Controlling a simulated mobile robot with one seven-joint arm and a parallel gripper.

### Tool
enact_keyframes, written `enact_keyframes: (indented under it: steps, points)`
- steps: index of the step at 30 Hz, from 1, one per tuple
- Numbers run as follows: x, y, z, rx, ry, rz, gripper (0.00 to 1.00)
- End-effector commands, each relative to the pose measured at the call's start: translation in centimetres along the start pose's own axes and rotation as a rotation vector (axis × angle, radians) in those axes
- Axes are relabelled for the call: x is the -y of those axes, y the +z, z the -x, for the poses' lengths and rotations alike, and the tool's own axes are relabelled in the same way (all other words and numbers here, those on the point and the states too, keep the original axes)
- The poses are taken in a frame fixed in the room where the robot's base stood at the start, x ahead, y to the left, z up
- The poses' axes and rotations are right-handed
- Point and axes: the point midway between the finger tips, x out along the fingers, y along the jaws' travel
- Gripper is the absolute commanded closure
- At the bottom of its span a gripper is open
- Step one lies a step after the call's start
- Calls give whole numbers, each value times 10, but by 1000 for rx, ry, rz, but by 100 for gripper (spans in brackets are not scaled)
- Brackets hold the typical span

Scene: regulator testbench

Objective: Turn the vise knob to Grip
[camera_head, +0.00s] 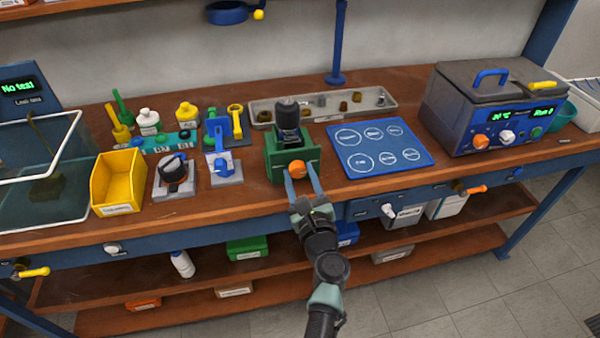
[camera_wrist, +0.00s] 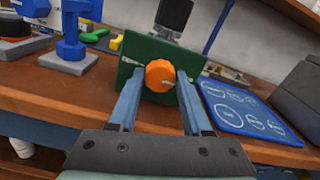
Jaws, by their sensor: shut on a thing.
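The green vise (camera_head: 281,154) stands near the front edge of the wooden bench, holding a dark part (camera_head: 287,113) in its top. Its orange knob (camera_head: 297,169) is on the front face. My gripper (camera_head: 303,180) reaches in from the front, with its two blue fingers on either side of the knob. In the wrist view the orange knob (camera_wrist: 160,76) sits between the fingertips (camera_wrist: 160,80) in front of the green vise plate (camera_wrist: 137,62). A small pale pointer mark shows on the knob. Labels around the knob are too small to read.
A blue mat with white circles (camera_head: 380,148) lies right of the vise. A grey tray of small parts (camera_head: 350,106) lies behind. A grey block with a blue valve (camera_head: 222,170) and a yellow bin (camera_head: 118,182) stand left. A blue tank unit (camera_head: 490,110) stands far right.

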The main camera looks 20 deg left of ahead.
Motion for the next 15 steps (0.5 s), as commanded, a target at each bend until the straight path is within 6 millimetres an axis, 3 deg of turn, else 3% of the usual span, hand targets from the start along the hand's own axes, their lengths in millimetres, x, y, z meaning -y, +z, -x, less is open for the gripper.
enact_keyframes:
  steps: [15]
  points:
    - [0, -2, 0, -2, 1, -53, 100]
